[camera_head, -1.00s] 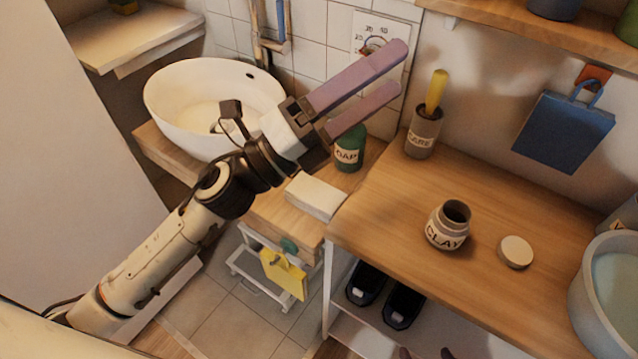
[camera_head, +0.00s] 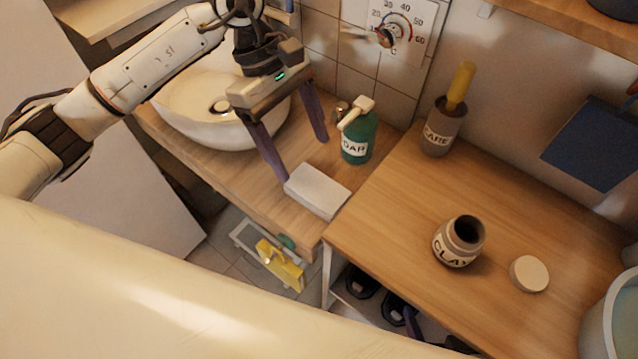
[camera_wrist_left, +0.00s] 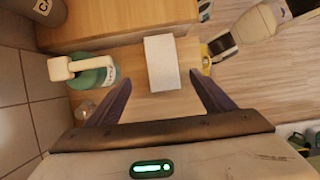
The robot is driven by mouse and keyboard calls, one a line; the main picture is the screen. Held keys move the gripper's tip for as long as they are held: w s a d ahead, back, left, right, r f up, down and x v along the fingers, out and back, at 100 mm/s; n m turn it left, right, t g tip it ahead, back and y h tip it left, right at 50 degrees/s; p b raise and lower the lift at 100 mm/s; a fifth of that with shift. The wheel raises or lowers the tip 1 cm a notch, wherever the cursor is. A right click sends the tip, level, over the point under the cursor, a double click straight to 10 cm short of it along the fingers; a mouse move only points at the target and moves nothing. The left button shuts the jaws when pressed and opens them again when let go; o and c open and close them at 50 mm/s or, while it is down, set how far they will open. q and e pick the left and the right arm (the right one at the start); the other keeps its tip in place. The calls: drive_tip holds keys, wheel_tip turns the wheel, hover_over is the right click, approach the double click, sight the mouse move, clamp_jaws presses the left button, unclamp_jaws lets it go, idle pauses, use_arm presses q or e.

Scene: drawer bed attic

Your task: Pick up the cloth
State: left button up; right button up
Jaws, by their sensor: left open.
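A white, folded, block-like piece that looks like the cloth (camera_head: 317,191) lies flat on the wooden washstand top, by its front right corner. It also shows in the left wrist view (camera_wrist_left: 161,62), beyond and between my fingertips. My left gripper (camera_head: 303,158) is open and empty, pointing down beside the cloth on its basin side. In the left wrist view its fingers (camera_wrist_left: 161,82) are spread wider than the cloth, and the cloth is not between them. A purple tip at the bottom, under the bench edge, looks like part of my right gripper (camera_head: 411,321); its jaws are not clear.
A green soap bottle (camera_head: 358,138) stands close behind the cloth. A white basin (camera_head: 215,125) is left of it. The higher bench (camera_head: 390,215) on the right bears a clay jar (camera_head: 459,242), a lid (camera_head: 529,274) and a brush holder (camera_head: 443,128).

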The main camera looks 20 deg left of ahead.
sight(318, 187)
use_arm(q)
drive_tip(key=shift+s+d+f, duration=0.2)
drive_tip(key=shift+f, duration=0.2)
drive_tip(key=shift+s+d+f, duration=0.2)
drive_tip(key=shift+f, duration=0.15)
drive_tip(key=p+x, duration=0.1)
drive_tip(key=x, duration=0.4)
drive_tip(key=shift+s+d, duration=0.15)
drive_tip(key=shift+f, duration=0.2)
drive_tip(key=shift+f+b, duration=0.25)
drive_tip(key=shift+b, duration=0.15)
drive_tip(key=c, duration=1.1)
drive_tip(key=shift+r, duration=0.1)
drive_tip(key=shift+d+r+p, duration=0.1)
drive_tip(key=shift+r+p, duration=0.25)
drive_tip(key=shift+p, duration=0.35)
wheel_tip(318, 187, up, 18)
drive_tip(key=shift+f+b, duration=0.15)
drive_tip(key=shift+b, duration=0.65)
